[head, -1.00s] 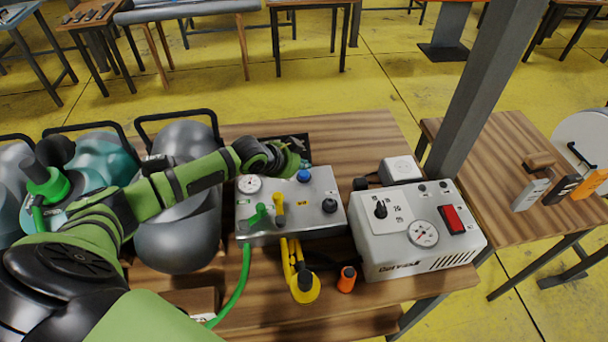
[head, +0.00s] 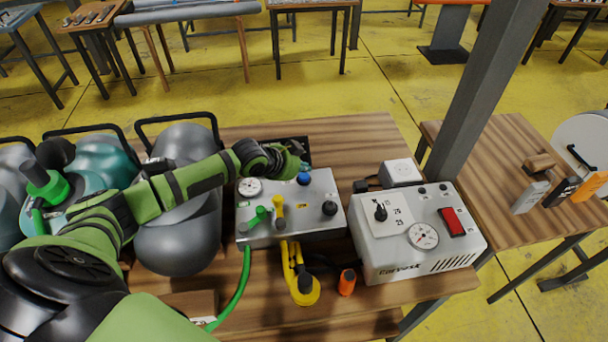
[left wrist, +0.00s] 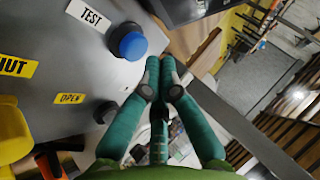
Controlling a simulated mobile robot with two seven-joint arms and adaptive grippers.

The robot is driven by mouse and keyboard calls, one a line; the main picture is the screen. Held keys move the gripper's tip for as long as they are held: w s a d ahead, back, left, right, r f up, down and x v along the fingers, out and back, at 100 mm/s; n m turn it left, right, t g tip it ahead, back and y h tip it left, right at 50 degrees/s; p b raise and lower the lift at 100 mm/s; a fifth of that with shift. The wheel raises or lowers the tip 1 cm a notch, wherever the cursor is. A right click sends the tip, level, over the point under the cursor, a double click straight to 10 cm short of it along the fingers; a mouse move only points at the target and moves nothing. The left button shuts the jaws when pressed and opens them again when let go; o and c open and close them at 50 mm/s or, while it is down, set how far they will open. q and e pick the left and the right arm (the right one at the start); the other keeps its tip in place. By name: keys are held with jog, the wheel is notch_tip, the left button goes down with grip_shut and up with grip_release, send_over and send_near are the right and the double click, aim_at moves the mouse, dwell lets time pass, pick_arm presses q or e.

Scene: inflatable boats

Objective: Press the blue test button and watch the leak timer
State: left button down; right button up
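The blue test button (head: 304,179) stands at the back of a grey control box (head: 315,215). In the left wrist view the button (left wrist: 131,43) is a blue cap beside a white TEST label (left wrist: 90,17). My left gripper (head: 304,164) is just behind the button in the head view. Its green fingers (left wrist: 161,68) meet at the tips with nothing between them, and appear beside the button, apart from it. A small round gauge (head: 250,187) is on the box. I cannot make out a leak timer. My right gripper is in neither view.
A white unit (head: 400,250) with a dial, gauge and red switch stands to the right of the box. Yellow and green valve handles (head: 278,207) and a black knob (head: 329,208) are on the box. A grey post (head: 490,90) rises behind.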

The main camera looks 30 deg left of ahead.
aim_at(303, 177)
pick_arm(q)
jog(key=shift+f, duration=0.45)
jog(key=shift+f+b, duration=0.5)
jog(key=shift+f, duration=0.05)
dwell(0.8)
jog(key=shift+r, duration=0.1)
jog(key=shift+r+p, duration=0.85)
jog(key=shift+p, duration=0.1)
notch_tip(303, 177, up, 5)
jog(key=p, duration=0.5)
jog(key=shift+r, duration=0.15)
